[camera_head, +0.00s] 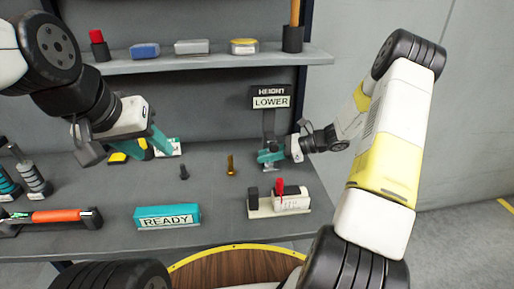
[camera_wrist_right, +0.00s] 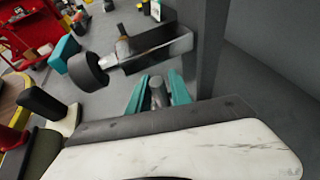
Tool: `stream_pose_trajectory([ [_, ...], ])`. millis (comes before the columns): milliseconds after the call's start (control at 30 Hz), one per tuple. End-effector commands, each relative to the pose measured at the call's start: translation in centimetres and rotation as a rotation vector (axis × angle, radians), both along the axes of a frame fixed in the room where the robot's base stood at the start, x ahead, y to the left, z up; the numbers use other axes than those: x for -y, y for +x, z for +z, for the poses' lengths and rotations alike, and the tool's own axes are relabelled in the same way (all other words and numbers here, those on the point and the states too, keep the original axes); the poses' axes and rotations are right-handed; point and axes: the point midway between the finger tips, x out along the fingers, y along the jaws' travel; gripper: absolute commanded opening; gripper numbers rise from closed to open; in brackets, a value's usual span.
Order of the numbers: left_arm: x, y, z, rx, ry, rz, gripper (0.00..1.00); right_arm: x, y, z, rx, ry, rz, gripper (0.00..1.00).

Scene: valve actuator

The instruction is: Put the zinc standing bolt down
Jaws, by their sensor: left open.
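The zinc bolt (camera_head: 269,167) is a small silver-grey bolt, upright at the table's right part, below the LOWER sign. In the right wrist view the zinc bolt (camera_wrist_right: 157,93) is between the two teal fingers of my right gripper (camera_wrist_right: 158,88). My right gripper (camera_head: 270,156) looks shut on it, low over the table; the fingers hide part of the bolt. Whether its foot touches the table is hard to tell. My left gripper (camera_head: 158,141) is open and empty above the table's left part.
A brass bolt (camera_head: 230,166) and a dark bolt (camera_head: 184,172) stand to the left. A HEIGHT LOWER sign (camera_head: 271,97) on a post rises close behind my right gripper. A READY block (camera_head: 167,217) and a block with a red part (camera_head: 290,204) are in front.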

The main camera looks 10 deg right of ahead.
Motion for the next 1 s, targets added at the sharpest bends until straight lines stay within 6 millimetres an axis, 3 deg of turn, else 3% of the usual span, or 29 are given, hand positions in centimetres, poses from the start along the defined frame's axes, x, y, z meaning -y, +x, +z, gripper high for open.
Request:
stream_pose_trajectory([
  [300, 0.0, 0.0, 0.0, 0.000, 0.000, 0.000, 0.45, 6.2, -1.6, 2.6, 0.002, -0.003, -0.003, 0.25],
  [500, 0.0, 0.0, 0.0, 0.000, 0.000, 0.000, 0.45, 8.8, -2.4, 3.7, 0.001, -0.001, -0.001, 0.25],
  [1000, 0.0, 0.0, 0.0, 0.000, 0.000, 0.000, 0.45, 9.6, -2.7, 4.1, 0.000, 0.000, 0.001, 0.25],
])
